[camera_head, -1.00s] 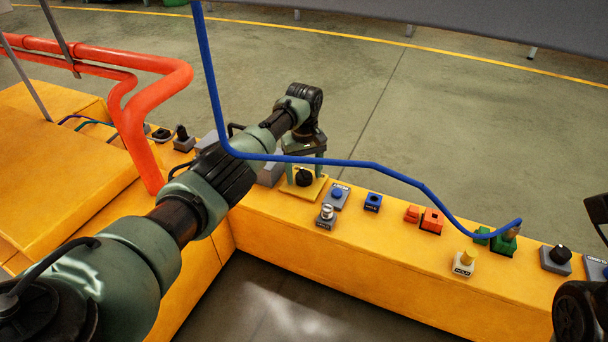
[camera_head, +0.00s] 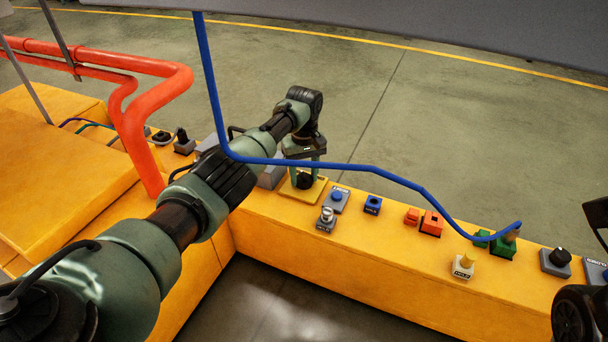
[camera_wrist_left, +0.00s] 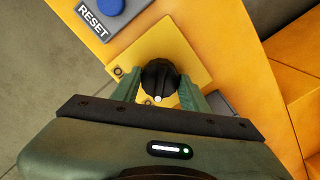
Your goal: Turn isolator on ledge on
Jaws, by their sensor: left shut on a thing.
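The isolator is a black round knob (camera_head: 304,181) on a square yellow plate (camera_head: 316,191), on top of the long yellow ledge (camera_head: 400,270). My left gripper (camera_head: 304,172) points down over it, its green fingers on either side of the knob. In the left wrist view the knob (camera_wrist_left: 160,80) sits between the two fingers (camera_wrist_left: 158,92), which are shut on it. A white dot on the knob faces the gripper's palm. Small marks show on the plate (camera_wrist_left: 190,58); I cannot read them surely.
A blue RESET button (camera_head: 337,195) stands close beside the plate, with a silver-topped switch (camera_head: 326,214) in front. Farther right are blue, red, green and yellow controls and another black knob (camera_head: 560,256). A blue cable (camera_head: 350,163) crosses the view in front. An orange pipe (camera_head: 140,110) rises at left.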

